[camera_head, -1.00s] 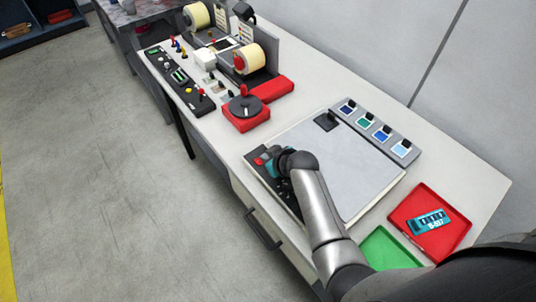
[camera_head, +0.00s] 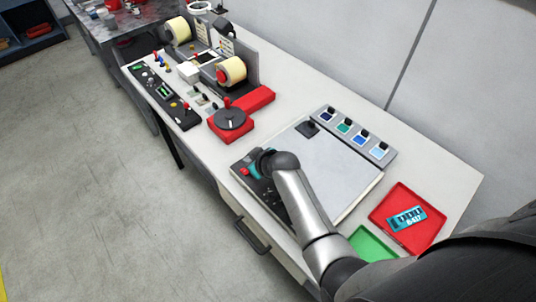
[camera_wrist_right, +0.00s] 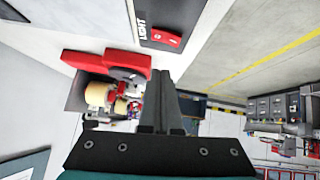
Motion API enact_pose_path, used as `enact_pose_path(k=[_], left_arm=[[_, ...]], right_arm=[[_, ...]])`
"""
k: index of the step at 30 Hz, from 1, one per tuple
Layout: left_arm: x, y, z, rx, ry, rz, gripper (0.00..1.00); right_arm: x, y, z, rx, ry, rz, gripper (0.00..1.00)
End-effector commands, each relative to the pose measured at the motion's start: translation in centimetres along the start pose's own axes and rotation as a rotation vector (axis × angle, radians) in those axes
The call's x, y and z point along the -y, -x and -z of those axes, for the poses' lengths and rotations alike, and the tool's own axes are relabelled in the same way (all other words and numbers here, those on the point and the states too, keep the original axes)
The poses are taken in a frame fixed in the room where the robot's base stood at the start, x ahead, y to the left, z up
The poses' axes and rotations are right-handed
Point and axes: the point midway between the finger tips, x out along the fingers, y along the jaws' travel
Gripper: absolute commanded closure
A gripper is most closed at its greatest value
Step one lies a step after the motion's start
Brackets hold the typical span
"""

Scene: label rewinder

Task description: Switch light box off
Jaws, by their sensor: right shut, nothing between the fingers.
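The light box (camera_head: 335,165) is a flat pale panel on the bench with a dark control strip along its front left side. Its red switch (camera_head: 245,171) is at the strip's far left corner. In the right wrist view the red rocker switch (camera_wrist_right: 167,38) sits on the dark strip beside the word LIGHT. My right gripper (camera_head: 256,170) is over this end of the strip, close to the switch. Its fingers (camera_wrist_right: 159,82) are shut and empty, and the switch shows just beyond their tips. I cannot tell whether they touch or which way the switch is set. My left gripper is out of view.
A red turntable block (camera_head: 230,122) and the label rewinder (camera_head: 215,70) stand farther along the bench. A strip with several coloured swatches (camera_head: 353,138) borders the box. A red tray (camera_head: 430,240) holding a teal counter (camera_head: 406,219) and a green tray (camera_head: 372,243) are nearer.

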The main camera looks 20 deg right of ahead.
Motion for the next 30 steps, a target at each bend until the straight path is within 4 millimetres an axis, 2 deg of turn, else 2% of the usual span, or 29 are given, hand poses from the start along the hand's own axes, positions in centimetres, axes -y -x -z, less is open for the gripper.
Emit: enact_pose_path(k=[18,24,30], left_arm=[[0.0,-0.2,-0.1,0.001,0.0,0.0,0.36],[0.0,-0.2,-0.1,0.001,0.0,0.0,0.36],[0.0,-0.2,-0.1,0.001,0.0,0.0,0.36]], right_arm=[[-1.0,7.5,-0.5,0.001,0.002,-0.002,1.0],[-1.2,9.1,-0.4,0.001,0.0,-0.001,1.0],[-1.2,9.5,-0.4,0.002,0.0,0.0,1.0]])
